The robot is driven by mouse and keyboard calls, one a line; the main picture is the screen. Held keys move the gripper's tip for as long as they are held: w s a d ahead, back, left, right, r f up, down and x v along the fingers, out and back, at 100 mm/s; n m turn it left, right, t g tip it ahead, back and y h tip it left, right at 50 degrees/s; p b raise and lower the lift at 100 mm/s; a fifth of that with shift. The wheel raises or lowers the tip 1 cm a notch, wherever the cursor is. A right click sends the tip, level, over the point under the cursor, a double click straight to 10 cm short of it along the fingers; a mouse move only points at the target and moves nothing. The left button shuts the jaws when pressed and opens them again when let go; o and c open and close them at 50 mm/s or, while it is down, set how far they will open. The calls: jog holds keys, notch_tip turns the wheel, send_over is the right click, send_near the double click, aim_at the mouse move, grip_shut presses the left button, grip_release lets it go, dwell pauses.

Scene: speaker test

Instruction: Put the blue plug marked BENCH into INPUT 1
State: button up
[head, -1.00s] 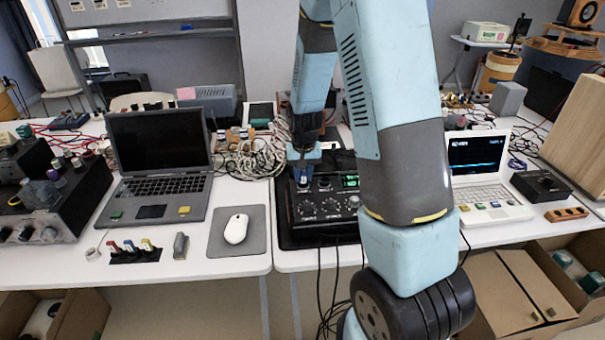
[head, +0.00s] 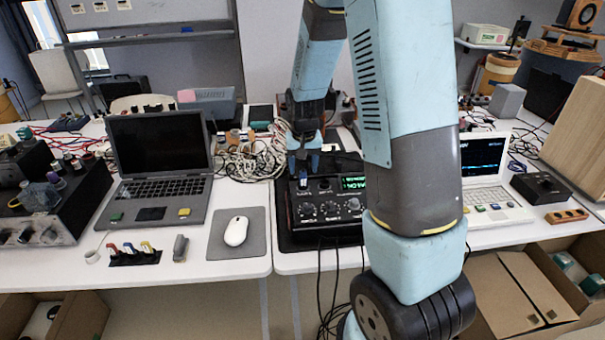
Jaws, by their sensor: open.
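The black mixer-like box (head: 328,212) with knobs and a lit green display (head: 353,183) sits on the table in the middle of the head view. My gripper (head: 304,174) is open, pointing down just above the box's rear left part. A small dark blue piece, seemingly the blue plug (head: 303,184), stands upright on the box right below my fingertips. Whether the fingers still touch it is too small to tell. The BENCH mark and the INPUT 1 label cannot be read, and the socket under the plug is hidden.
A grey laptop (head: 157,165), a white mouse (head: 236,231) on a grey pad and a rack of coloured plugs (head: 134,253) lie to the left. Tangled pale cables (head: 245,158) lie behind. A white laptop (head: 487,190) stands right. My arm hides the box's right side.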

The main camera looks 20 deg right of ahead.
jog(key=s+r+t, duration=0.1)
jog(key=s+r, duration=0.3)
jog(key=r, duration=0.3)
jog(key=s+r+n, duration=0.1)
jog(key=s+r, duration=0.4)
jog(key=r, duration=0.2)
jog(key=s+r+t, duration=0.1)
jog(key=s+r, duration=0.3)
jog(key=r, duration=0.4)
jog(key=s+r+n+t, duration=0.1)
jog(key=s+r, duration=0.3)
jog(key=s, duration=0.9)
jog(key=shift+s+r+t, duration=0.2)
jog(key=shift+t, duration=0.4)
